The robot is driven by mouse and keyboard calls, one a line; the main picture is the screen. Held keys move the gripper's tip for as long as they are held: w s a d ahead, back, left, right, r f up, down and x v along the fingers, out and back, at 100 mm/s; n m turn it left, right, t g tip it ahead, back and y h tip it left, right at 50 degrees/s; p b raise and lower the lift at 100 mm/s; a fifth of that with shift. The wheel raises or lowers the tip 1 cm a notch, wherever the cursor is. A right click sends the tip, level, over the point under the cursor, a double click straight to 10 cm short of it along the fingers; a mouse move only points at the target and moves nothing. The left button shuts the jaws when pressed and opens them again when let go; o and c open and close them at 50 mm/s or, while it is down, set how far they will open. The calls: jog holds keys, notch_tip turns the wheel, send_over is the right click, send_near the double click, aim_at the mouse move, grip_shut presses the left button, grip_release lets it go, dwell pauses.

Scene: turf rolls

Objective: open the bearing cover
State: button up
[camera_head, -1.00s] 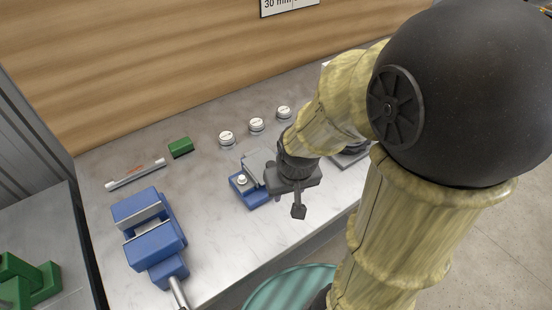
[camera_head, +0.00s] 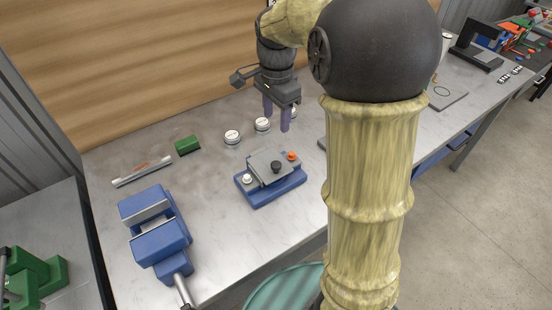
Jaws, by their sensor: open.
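A blue base (camera_head: 271,193) stands on the bench, with a grey plate (camera_head: 259,161) on it that I take to be the bearing cover. A black knob (camera_head: 277,167) is on the plate. A white button (camera_head: 247,179) and an orange one (camera_head: 292,156) sit at either side. The plate looks slightly tilted; I cannot tell whether it is fully seated. My gripper (camera_head: 276,119) is open, fingers down, behind and apart from the base. Its fingers are by the row of round white-topped parts and partly hide the rightmost one (camera_head: 293,112).
Two more round parts (camera_head: 232,137) (camera_head: 262,125) stand in the row. A green block (camera_head: 187,145), a ruler-like bar (camera_head: 143,171) and a blue vise (camera_head: 157,230) are at left. A flat grey plate (camera_head: 447,94) lies at right.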

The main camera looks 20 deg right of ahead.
aim_at(276, 164)
jog(key=shift+w+r+m, duration=0.15)
jog(key=shift+r+m, duration=0.15)
notch_tip(276, 164, down, 18)
jog(key=shift+r+p, duration=0.25)
jog(key=shift+p, duration=0.4)
grip_shut()
